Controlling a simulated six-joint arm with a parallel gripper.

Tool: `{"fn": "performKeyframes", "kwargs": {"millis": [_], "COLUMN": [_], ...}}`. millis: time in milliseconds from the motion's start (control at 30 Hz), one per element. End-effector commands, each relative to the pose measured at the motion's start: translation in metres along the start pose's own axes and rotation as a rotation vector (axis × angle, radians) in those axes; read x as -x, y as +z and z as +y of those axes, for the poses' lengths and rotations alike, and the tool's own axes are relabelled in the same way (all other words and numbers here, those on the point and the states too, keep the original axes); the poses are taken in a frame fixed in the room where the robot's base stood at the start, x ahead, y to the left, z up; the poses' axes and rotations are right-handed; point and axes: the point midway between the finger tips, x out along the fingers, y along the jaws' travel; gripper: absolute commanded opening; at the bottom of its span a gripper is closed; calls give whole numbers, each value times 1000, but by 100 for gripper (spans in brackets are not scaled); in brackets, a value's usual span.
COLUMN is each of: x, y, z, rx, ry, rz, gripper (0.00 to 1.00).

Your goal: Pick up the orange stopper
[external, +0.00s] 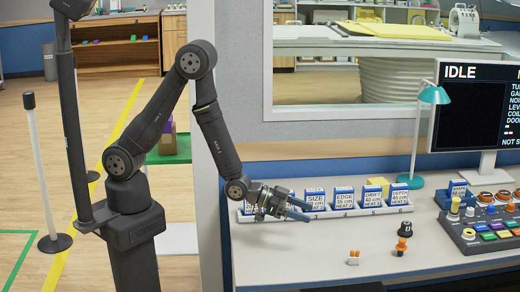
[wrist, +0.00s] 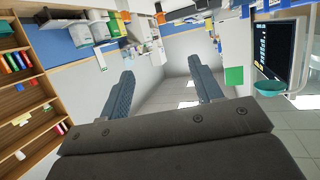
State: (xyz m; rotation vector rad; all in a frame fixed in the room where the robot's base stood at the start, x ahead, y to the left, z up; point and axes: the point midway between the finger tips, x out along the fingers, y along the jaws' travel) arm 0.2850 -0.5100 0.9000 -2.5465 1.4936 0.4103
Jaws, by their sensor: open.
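A small black and orange upright piece (external: 403,238) stands on the grey desk, right of the middle. Nearer the front edge sits a small white piece with orange tops (external: 354,257). I cannot tell for sure which of them is the orange stopper. My gripper (external: 298,208) is in front of the card rack, left of both and apart from them. In the wrist view my gripper (wrist: 162,75) has its two fingers wide apart with nothing between them. Neither orange piece can be made out there.
A long white rack (external: 338,211) with several blue-and-white card boxes runs along the back of the desk. A teal lamp (external: 430,97), a monitor reading IDLE (external: 480,105) and a button panel (external: 495,222) stand at the right. The desk's front middle is mostly clear.

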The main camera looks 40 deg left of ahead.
Motion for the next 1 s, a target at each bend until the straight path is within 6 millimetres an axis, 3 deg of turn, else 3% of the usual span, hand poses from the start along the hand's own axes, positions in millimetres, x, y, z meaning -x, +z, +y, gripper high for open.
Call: {"fn": "performKeyframes", "kwargs": {"millis": [167, 267, 500, 700, 833, 1000], "x": [-12, -36, -116, -164, -184, -195], "y": [-1, -5, -24, -51, -72, -98], "z": [-1, -2, -7, -11, -14, -17], "rx": [-2, -8, -27, -43, -53, -66], "ry": [-2, -4, 0, 21, 41, 71], "rz": [-20, -67, -262, -432, -539, -655], "gripper": [59, 59, 59, 59, 59, 59]}}
